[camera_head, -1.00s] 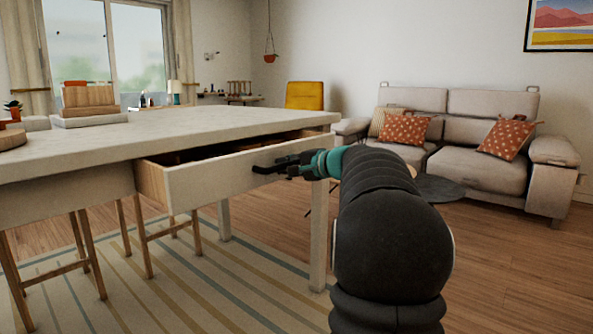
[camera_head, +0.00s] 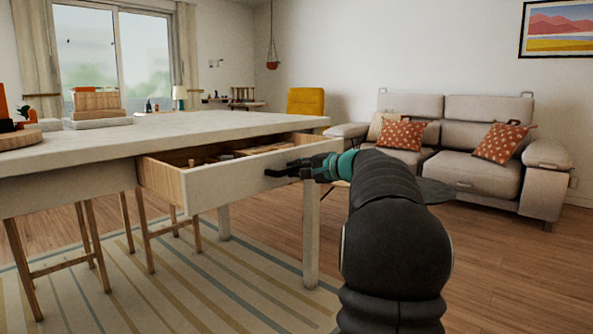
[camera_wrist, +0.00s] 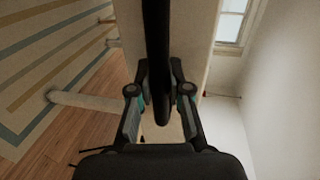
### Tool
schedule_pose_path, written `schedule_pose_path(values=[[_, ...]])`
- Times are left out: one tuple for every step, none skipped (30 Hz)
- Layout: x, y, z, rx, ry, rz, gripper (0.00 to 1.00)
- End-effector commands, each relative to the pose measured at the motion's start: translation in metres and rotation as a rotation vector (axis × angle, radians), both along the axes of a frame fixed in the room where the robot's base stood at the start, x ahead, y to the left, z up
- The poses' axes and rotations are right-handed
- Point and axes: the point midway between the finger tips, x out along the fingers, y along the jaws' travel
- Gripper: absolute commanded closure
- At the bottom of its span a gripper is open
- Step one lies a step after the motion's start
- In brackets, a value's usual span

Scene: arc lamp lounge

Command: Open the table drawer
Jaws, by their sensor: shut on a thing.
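The table (camera_head: 75,146) has a white top, and its drawer (camera_head: 235,184) stands partly open, with a white front and wooden sides. Some items show inside it, too small to name. My gripper (camera_head: 277,171) is at the drawer front and shut on the dark drawer handle. In the wrist view the dark handle (camera_wrist: 157,55) runs between the two fingers of my gripper (camera_wrist: 160,103), with the pale drawer front behind it. The fingers partly hide how they meet the handle.
Wooden-legged stools (camera_head: 85,225) stand under the table on a striped rug (camera_head: 220,285). A table leg (camera_head: 311,240) is just beyond my gripper. A grey sofa (camera_head: 475,170) with patterned cushions is at the right. Wooden floor between is clear.

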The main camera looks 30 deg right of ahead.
Motion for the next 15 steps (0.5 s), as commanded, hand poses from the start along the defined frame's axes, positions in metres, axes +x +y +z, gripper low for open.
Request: schedule_pose_path(values=[[-0.0001,0.0013,-0.0010,0.000,0.002,0.005,1.00],[-0.0002,0.0012,-0.0009,0.000,0.002,0.005,0.81],[-0.0003,0.0010,-0.0010,0.000,0.002,0.004,0.71],[-0.0003,0.0008,-0.0009,0.001,0.001,0.004,0.63],[-0.0004,0.0006,-0.0009,0.001,0.001,0.003,0.57],[-0.0005,0.0004,-0.0008,0.001,0.001,0.003,0.57],[-0.0005,0.0002,-0.0007,0.000,0.001,0.002,0.57],[-0.0006,0.0000,-0.0007,0.000,0.001,0.002,0.57],[-0.0006,-0.0002,-0.0006,0.000,0.001,0.001,0.57],[-0.0006,-0.0002,-0.0006,0.000,0.001,0.001,0.57],[-0.0006,-0.0002,-0.0006,0.000,0.001,0.001,0.57],[-0.0005,-0.0001,-0.0005,0.000,0.001,0.001,0.57],[-0.0006,-0.0001,-0.0004,0.000,0.001,0.001,0.57],[-0.0010,-0.0001,-0.0002,0.000,0.001,0.001,0.57],[-0.0022,-0.0005,0.0002,0.000,0.001,0.001,0.57]])
